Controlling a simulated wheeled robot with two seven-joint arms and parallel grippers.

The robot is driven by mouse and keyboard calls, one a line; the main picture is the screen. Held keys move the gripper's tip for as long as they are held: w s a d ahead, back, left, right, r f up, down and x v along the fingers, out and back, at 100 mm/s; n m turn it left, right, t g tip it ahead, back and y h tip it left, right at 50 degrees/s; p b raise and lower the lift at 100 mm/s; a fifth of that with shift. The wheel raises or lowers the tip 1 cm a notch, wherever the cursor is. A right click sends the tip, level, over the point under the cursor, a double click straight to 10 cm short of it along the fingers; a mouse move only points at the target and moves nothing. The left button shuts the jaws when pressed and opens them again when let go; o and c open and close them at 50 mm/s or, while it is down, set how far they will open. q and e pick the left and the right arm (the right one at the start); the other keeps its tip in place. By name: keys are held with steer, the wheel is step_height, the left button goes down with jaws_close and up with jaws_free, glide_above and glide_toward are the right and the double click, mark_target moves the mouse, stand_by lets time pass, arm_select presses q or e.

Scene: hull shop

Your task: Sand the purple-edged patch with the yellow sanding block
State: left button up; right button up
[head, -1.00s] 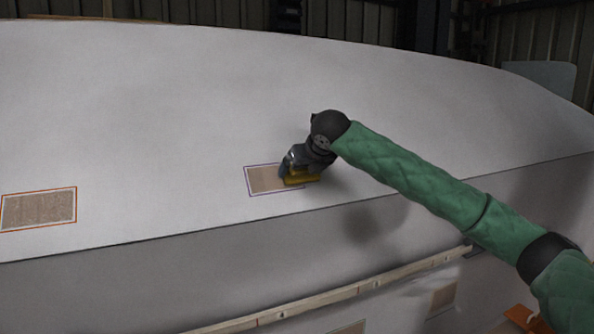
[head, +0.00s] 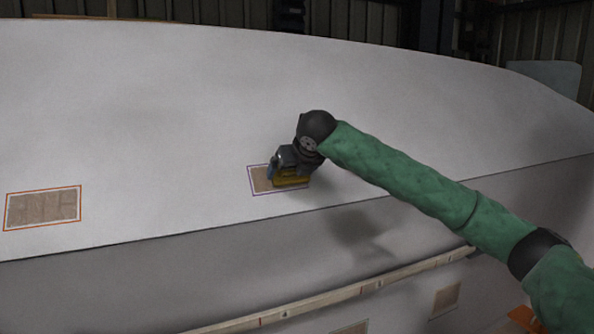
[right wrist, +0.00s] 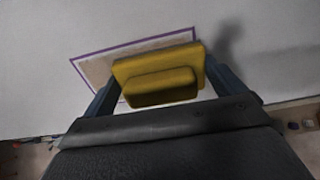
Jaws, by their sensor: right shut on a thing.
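The purple-edged patch (head: 260,182) is a tan rectangle on the white hull, near the middle of the head view. In the right wrist view the patch (right wrist: 94,70) shows behind the sanding block, its right and lower parts covered. The yellow sanding block (head: 291,181) lies over the right part of the patch. It also shows in the right wrist view (right wrist: 150,70), between the two fingers. My right gripper (head: 290,168) is shut on the block. Whether the block touches the surface I cannot tell for sure. My left gripper is in neither view.
An orange-edged tan patch (head: 42,208) lies on the hull (head: 180,100) at the left. A hull edge runs below both patches. A pale wooden rail (head: 330,296) with marks runs along the lower side, with more tan patches (head: 446,299) below it.

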mark_target(251, 180)
steer(key=shift+s+a, duration=0.55)
steer(key=shift+a, duration=1.1)
steer(key=shift+s+a, duration=0.5)
steer(key=shift+a, duration=1.2)
steer(key=shift+s+a, duration=0.55)
steer(key=shift+a, duration=1.1)
steer(key=shift+w+d, duration=0.75)
steer(key=shift+d, duration=1.6)
steer(key=shift+w+d, duration=0.8)
steer(key=shift+d, duration=1.55)
steer(key=shift+w+d, duration=0.75)
steer(key=shift+d, duration=1.6)
steer(key=shift+s+a, duration=0.75)
steer(key=shift+a, duration=1.6)
steer(key=shift+s+a, duration=0.8)
steer(key=shift+a, duration=1.5)
steer(key=shift+s+a, duration=0.75)
steer(key=shift+a, duration=1.6)
